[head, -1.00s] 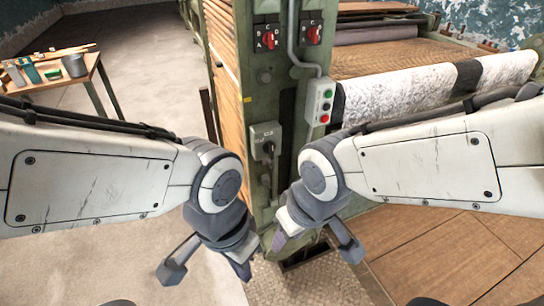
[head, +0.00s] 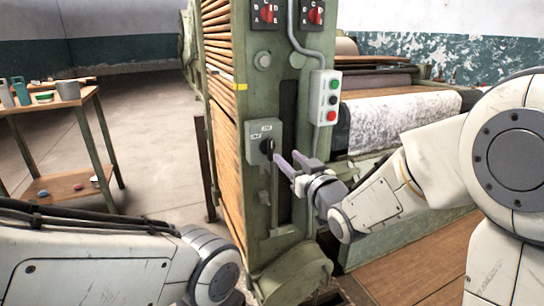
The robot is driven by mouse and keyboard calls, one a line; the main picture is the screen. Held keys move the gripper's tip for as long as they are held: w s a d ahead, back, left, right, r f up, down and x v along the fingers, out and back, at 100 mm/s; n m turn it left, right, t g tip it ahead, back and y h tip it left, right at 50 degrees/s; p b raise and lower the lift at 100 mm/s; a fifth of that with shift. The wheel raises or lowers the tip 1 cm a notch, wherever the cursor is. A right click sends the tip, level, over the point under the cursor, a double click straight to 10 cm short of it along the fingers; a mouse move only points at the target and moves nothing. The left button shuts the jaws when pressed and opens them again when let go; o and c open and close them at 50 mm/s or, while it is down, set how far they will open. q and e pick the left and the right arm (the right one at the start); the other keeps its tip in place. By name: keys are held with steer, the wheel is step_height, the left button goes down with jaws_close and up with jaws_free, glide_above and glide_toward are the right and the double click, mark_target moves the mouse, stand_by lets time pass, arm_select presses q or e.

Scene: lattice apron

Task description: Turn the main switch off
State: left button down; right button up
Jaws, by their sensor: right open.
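The main switch is most likely the grey box (head: 254,146) with a black rotary knob (head: 267,147) on the green machine post. Small labels sit above and left of the knob, too small to read surely. My right gripper (head: 289,163) is open, its fingers pointing left at the knob from just right of it and slightly below. I cannot tell whether a fingertip touches the knob. My left arm shows at the lower left, but its gripper is out of view.
Two red rotary switches (head: 268,15) (head: 315,13) sit higher on the post (head: 260,90). A wooden table (head: 45,105) with cups stands at the left. Open floor lies between.

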mark_target(272, 142)
steer(key=x, duration=1)
steer(key=shift+a+r+b, duration=0.1)
steer(key=shift+r+b, duration=0.05)
steer(key=shift+b, duration=0.15)
jaws_close()
